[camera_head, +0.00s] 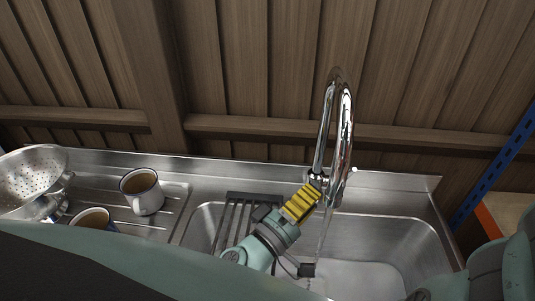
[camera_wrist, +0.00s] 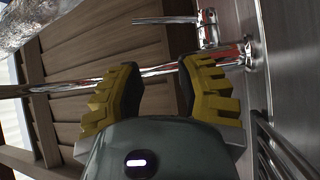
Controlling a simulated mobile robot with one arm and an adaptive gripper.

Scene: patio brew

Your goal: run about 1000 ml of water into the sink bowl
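The steel sink bowl (camera_head: 385,245) is at the lower right of the head view; its water level cannot be told. The chrome tap (camera_head: 343,130) arches over it. A thin clear streak (camera_head: 323,235), apparently running water, drops below the spout into the bowl. My gripper (camera_head: 308,198) is over the bowl's left part, with its yellow fingertips near the tap's base. In the wrist view my gripper (camera_wrist: 168,95) is open and empty between its fingers, with the tap's tube (camera_wrist: 155,71) crossing beyond them. A thin chrome lever (camera_wrist: 168,20) sticks out near the tap's base. Contact cannot be told.
A dark rack (camera_head: 238,218) lies at the bowl's left. On the drainboard stand a white mug (camera_head: 143,192) with brown contents, another mug (camera_head: 93,217) and a steel colander (camera_head: 30,180). A wooden wall (camera_head: 240,60) closes the back. A blue post (camera_head: 490,175) stands at right.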

